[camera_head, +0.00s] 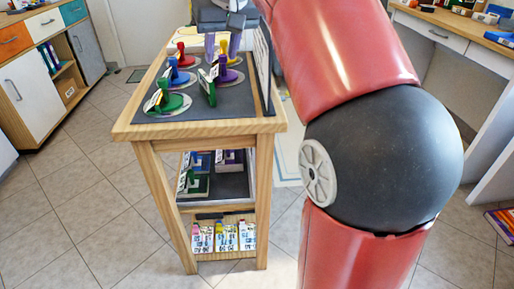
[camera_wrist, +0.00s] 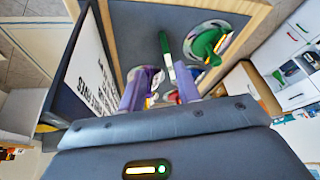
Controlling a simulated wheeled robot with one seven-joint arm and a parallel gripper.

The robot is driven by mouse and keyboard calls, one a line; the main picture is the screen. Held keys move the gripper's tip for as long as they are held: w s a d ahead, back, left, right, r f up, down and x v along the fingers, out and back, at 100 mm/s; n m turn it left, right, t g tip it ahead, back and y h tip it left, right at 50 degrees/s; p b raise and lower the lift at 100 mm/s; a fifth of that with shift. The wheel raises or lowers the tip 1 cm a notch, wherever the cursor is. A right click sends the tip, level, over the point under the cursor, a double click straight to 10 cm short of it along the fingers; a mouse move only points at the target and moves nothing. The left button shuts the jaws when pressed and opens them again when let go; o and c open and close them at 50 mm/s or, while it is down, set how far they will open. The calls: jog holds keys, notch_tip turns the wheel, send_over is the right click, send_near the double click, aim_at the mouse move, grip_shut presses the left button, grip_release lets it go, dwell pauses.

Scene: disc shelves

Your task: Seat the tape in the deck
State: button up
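I cannot tell for certain which thing is the tape or the deck. A slim green piece with a white label (camera_head: 210,90) stands on the dark mat of the cart top; it also shows in the wrist view (camera_wrist: 165,45). My gripper (camera_head: 223,42) has two purple fingers above the far part of the cart top. In the wrist view my gripper (camera_wrist: 160,90) is open, its fingers apart, with no held thing visible between them. The green piece lies beyond the fingers. Blue, green and purple block-like units (camera_head: 198,186) sit on the middle shelf, partly hidden.
Red (camera_head: 180,55), blue (camera_head: 175,72), green (camera_head: 170,100) and purple (camera_head: 226,75) knobbed pieces stand on discs on the cart top. A framed sign (camera_head: 264,70) rises along its right edge. Labelled packs (camera_head: 223,236) fill the bottom shelf. Tiled floor left is clear.

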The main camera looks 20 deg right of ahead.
jog(key=s+f, duration=1.1)
jog(key=s, duration=0.2)
jog(key=shift+s+a+f+t, duration=0.15)
jog(key=shift+s+t, duration=0.15)
jog(key=shift+s, duration=0.1)
jog(key=shift+o, duration=0.5)
jog(key=s+f, duration=0.8)
jog(key=f, duration=0.3)
jog(key=shift+s+a+f+h, duration=0.35)
jog(key=shift+a+h, duration=0.05)
jog(key=shift+a, duration=0.05)
jog(key=g+b, duration=0.1)
jog(key=b, duration=0.2)
send_near(206, 76)
jog(key=shift+w+a+f+n, duration=0.15)
jog(key=shift+w+f+n, duration=0.25)
jog(key=shift+f, duration=0.45)
jog(key=shift+b+x, duration=0.8)
jog(key=shift+x, duration=2.9)
jog(key=shift+f, duration=0.25)
grip_shut()
